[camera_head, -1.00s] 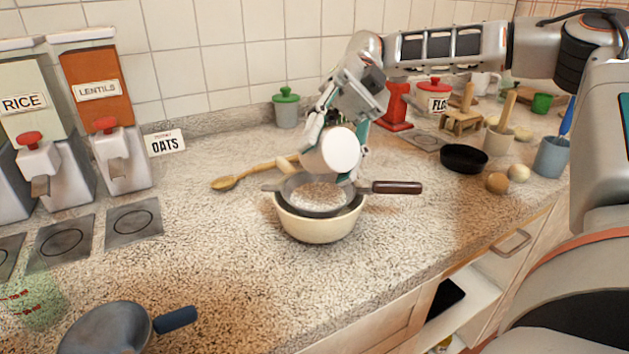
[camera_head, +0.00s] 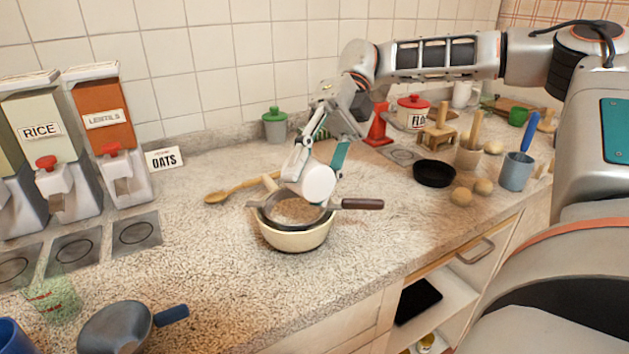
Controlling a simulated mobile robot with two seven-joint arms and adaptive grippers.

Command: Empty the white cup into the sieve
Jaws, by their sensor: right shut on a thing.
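The white cup (camera_head: 318,184) is tipped well over above the sieve's right side, its round white base facing me. My right gripper (camera_head: 318,168) is shut on the cup. The dark sieve (camera_head: 270,218) with a brown handle (camera_head: 362,204) rests across a cream bowl (camera_head: 292,241) on the counter. Pale, grainy-looking stuff shows inside the sieve, but I cannot tell it surely from the mesh. The cup's mouth and inside are hidden from me. My left gripper is out of view.
A wooden spoon (camera_head: 238,189) lies behind the bowl. A black pan (camera_head: 434,173) and brown round items (camera_head: 461,196) stand to the right. Dispensers (camera_head: 125,175) stand at left, with a grey pan (camera_head: 116,328) at front left. Counter in front of the bowl is clear.

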